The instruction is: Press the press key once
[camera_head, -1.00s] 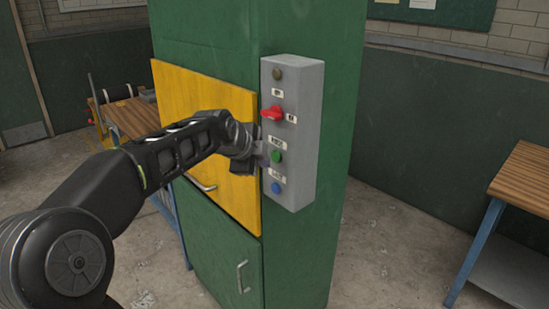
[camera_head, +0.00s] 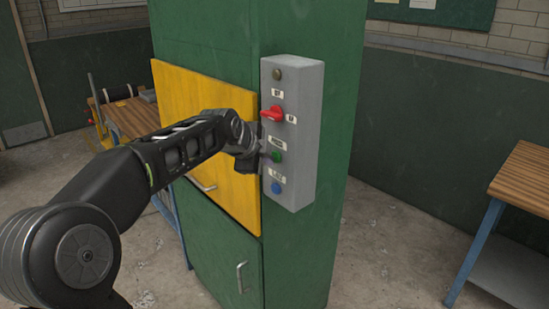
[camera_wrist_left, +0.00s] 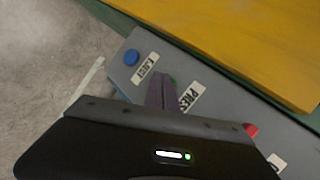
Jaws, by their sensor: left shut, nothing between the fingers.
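The grey control box (camera_head: 305,135) is on the side of the green cabinet. Its green button (camera_head: 277,155) has a label above it; in the left wrist view the label, partly hidden, reads "PRES" (camera_wrist_left: 193,97), so this is the press key. My left gripper (camera_head: 264,154) is shut and empty, its tips at the green button's left edge. In the left wrist view the fingers (camera_wrist_left: 162,92) cover most of the green button (camera_wrist_left: 173,81). I cannot tell whether they touch it. My right gripper is not in view.
A blue button (camera_head: 276,187), labelled "EJECT" in the wrist view, is below; a red switch (camera_head: 272,114) and a dark unlit lamp (camera_head: 277,73) are above. A yellow panel (camera_head: 205,120) is left of the box. A wooden-topped table (camera_head: 525,175) stands at right.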

